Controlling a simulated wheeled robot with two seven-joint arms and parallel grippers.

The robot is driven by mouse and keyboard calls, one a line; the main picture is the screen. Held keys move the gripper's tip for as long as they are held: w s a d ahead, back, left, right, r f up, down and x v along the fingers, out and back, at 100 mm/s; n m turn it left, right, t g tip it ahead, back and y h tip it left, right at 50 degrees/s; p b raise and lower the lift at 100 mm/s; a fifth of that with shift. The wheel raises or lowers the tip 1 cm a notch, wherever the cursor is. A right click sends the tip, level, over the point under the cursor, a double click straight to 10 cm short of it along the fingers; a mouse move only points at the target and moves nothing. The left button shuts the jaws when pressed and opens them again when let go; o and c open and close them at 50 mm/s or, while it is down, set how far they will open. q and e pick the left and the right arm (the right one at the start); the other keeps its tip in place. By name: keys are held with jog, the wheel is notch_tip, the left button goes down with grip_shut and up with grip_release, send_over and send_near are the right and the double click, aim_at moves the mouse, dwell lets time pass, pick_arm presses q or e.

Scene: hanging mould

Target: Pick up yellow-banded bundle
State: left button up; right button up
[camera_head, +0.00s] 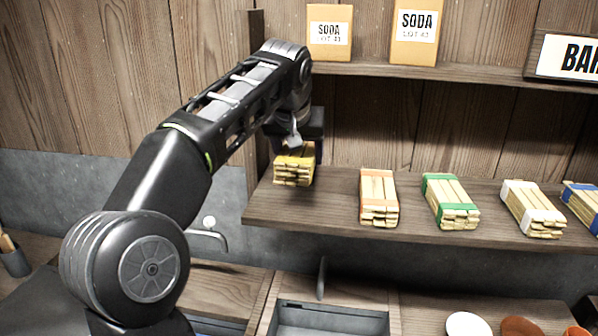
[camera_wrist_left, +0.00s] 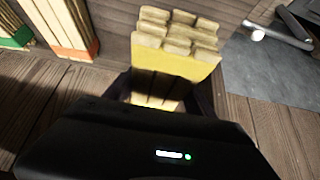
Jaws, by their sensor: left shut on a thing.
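The yellow-banded bundle (camera_head: 294,168) of pale wooden sticks is at the left end of the shelf in the head view. My left gripper (camera_head: 294,145) reaches it from above and behind and is shut on it. In the left wrist view the bundle (camera_wrist_left: 178,55) sticks out beyond the gripper, its yellow band and stick ends showing. The fingers (camera_wrist_left: 160,95) are mostly hidden behind the dark gripper body. I cannot tell whether the bundle touches the shelf. My right gripper is not in view.
The wooden shelf (camera_head: 335,215) also holds bundles with orange (camera_head: 379,197), green (camera_head: 450,201), white (camera_head: 532,208) and blue (camera_head: 583,205) bands, to the right. Two soda boxes (camera_head: 330,32) stand on the upper shelf (camera_head: 440,75). A grey sink (camera_head: 330,318) lies below.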

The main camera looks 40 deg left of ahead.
pick_arm(q)
jog(key=shift+r, duration=1.55)
